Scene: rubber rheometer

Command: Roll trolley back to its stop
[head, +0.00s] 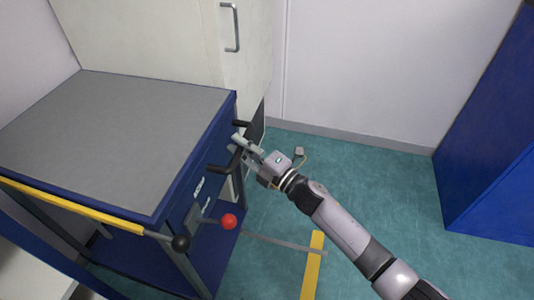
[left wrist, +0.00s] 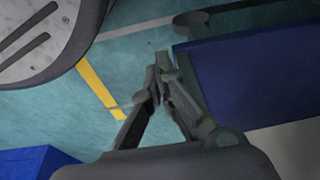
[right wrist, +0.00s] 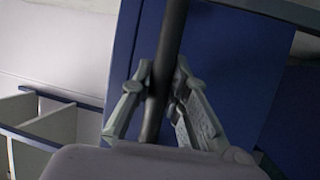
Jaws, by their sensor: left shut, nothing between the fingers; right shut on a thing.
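The trolley (head: 120,120) is a blue frame with a grey top and stands at the left in the head view. A black handle sticks out from its right side, with two ends (head: 222,168) showing. My right gripper (head: 245,145) is at this handle. In the right wrist view its fingers (right wrist: 161,85) are shut around the dark handle bar (right wrist: 172,30), in front of a blue panel. My left gripper (left wrist: 162,72) shows only in the left wrist view, shut and empty above the floor. The trolley's stop cannot be made out.
A yellow floor mark (head: 312,266) and a grey strip (head: 285,242) lie right of the trolley. A red knob (head: 229,221) and black knob (head: 181,243) stick out at its near corner. A pale cabinet (head: 165,45) stands behind. A blue cabinet (head: 490,150) is at right, with open green floor between.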

